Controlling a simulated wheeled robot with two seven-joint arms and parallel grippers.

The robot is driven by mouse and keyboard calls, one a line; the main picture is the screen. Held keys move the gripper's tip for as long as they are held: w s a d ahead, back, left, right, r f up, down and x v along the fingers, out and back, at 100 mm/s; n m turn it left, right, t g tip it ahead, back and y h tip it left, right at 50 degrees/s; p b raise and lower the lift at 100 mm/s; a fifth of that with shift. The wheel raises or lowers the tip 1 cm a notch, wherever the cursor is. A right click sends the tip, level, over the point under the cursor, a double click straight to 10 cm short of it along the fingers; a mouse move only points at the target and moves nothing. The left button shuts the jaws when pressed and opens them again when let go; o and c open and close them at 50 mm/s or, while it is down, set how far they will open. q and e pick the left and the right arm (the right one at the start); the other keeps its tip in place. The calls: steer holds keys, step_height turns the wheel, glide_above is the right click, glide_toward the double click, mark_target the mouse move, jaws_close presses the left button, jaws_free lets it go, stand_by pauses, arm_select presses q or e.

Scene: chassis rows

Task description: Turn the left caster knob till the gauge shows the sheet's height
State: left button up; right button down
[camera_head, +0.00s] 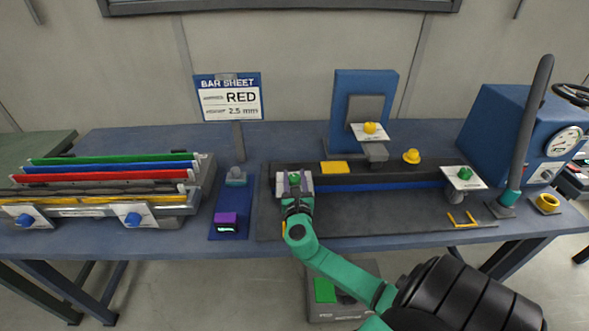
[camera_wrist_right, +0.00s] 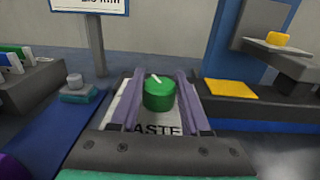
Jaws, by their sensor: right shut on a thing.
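The left caster knob (camera_wrist_right: 158,96) is a green round knob with a white mark on top. It stands on a white plate (camera_wrist_right: 126,107) whose partly hidden lettering reads "ASTE". My right gripper (camera_head: 294,183) is shut on this knob, one purple-grey finger on each side, in the right wrist view (camera_wrist_right: 158,82). The sheet sign (camera_head: 228,98) reads "BAR SHEET", "RED" and "2.5 mm". A purple box with a small lit green display (camera_head: 227,227) sits on a blue mat; its digits are too small to read. My left gripper is out of view.
Another green knob (camera_head: 464,173) sits on a plate at the bar's right end. A grey and blue stand (camera_head: 364,90) rises behind the bar. A rack with coloured strips (camera_head: 110,181) is at left. A blue machine with a round dial (camera_head: 564,141) is at right.

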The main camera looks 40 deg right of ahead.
steer(key=shift+m+g+h, duration=1.3)
steer(key=shift+g+h, duration=0.1)
steer(key=shift+h, duration=0.1)
steer(key=shift+c, duration=1.9)
jaws_free()
steer(key=b+v, duration=0.2)
steer(key=v, duration=1.2)
steer(key=shift+a, duration=0.3)
